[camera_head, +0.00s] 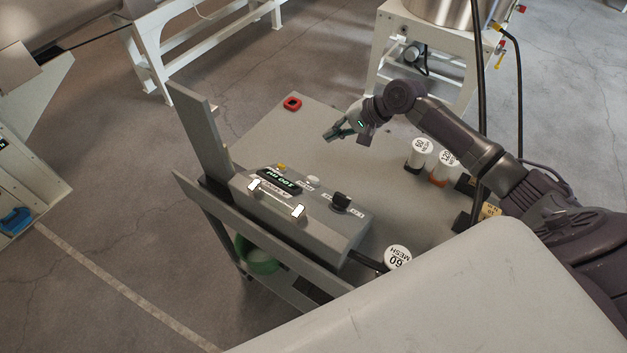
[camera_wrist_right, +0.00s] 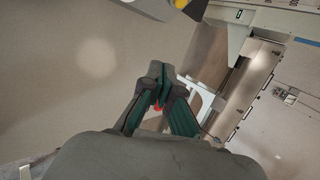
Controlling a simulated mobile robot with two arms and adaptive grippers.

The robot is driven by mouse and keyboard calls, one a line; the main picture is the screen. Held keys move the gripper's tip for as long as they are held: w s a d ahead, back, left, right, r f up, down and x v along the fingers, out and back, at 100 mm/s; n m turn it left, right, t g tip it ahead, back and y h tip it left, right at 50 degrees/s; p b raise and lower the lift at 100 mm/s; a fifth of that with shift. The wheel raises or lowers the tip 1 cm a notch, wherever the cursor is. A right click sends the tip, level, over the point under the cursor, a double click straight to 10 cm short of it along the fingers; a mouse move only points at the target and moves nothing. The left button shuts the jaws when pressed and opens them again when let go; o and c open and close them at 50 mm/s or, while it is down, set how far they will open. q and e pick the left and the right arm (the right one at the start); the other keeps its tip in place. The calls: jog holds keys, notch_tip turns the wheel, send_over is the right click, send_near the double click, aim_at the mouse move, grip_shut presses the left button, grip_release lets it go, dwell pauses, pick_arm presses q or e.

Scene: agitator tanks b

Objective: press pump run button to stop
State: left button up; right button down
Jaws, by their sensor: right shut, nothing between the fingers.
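A grey control box (camera_head: 300,222) sits at the near left edge of the grey table. It carries a green-lit display (camera_head: 280,180), a yellow button (camera_head: 281,167), a pale round button (camera_head: 313,181), a black knob (camera_head: 341,202) and two bright white parts on its near side. The labels are too small to tell which one is the pump run button. My right gripper (camera_head: 332,136) is shut and empty, beyond the box and apart from it. In the right wrist view its fingertips (camera_wrist_right: 158,70) meet, and a yellow part (camera_wrist_right: 181,4) shows at the top edge. My left gripper is not in view.
A red square piece (camera_head: 292,103) lies at the table's far corner. White-lidded jars (camera_head: 422,147) stand right of my gripper, and a 60 mesh jar (camera_head: 398,257) stands near the box. A grey upright plate (camera_head: 200,130) rises left of the box. The table (camera_head: 262,137) beyond the box is clear.

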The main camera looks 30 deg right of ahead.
aim_at(313, 180)
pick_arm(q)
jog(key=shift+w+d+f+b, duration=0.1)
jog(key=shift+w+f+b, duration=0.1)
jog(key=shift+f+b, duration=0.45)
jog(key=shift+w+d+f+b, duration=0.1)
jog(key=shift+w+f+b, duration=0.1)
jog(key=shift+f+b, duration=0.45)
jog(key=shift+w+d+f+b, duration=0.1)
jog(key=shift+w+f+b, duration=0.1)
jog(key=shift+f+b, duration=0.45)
pick_arm(e)
jog(key=s+a+f, duration=0.3)
jog(key=a+f, duration=0.1)
jog(key=f, duration=0.2)
jog(key=shift+a+f, duration=0.3)
jog(key=shift+a, duration=0.1)
pick_arm(q)
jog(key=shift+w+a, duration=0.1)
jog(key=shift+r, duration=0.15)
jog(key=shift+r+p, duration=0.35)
jog(key=shift+p, duration=0.05)
pick_arm(e)
jog(key=shift+s+a+f, duration=0.1)
jog(key=shift+a+f, duration=0.15)
jog(key=shift+f, duration=0.1)
